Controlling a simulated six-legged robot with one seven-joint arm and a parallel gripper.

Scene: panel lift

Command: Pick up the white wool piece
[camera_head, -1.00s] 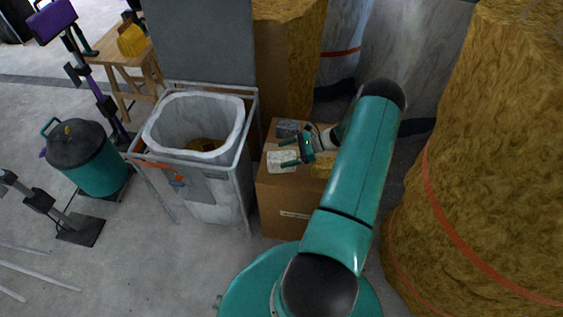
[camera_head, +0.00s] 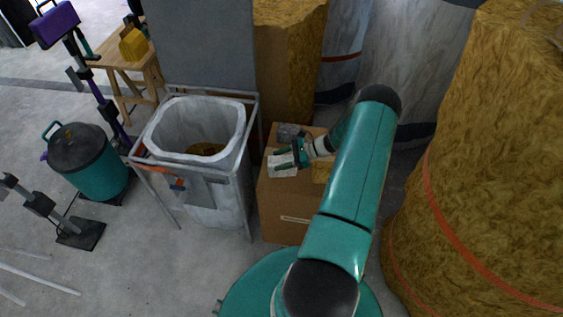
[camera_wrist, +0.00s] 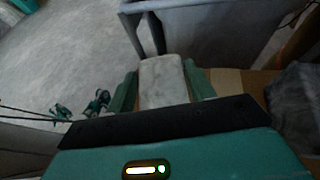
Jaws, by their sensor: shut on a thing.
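The white wool piece (camera_head: 283,167) is a pale flat block at the left front of the cardboard box top in the head view. My gripper (camera_head: 283,158) is at the piece, with its teal fingers around it. In the wrist view the wool piece (camera_wrist: 162,80) lies between the two fingers of my gripper (camera_wrist: 160,88), one finger along each side. The gripper is shut on it. Whether the piece still touches the box top is hard to tell.
A lined waste bag in a metal frame (camera_head: 196,125) stands just left. Large yellow wool rolls (camera_head: 490,170) stand to the right.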

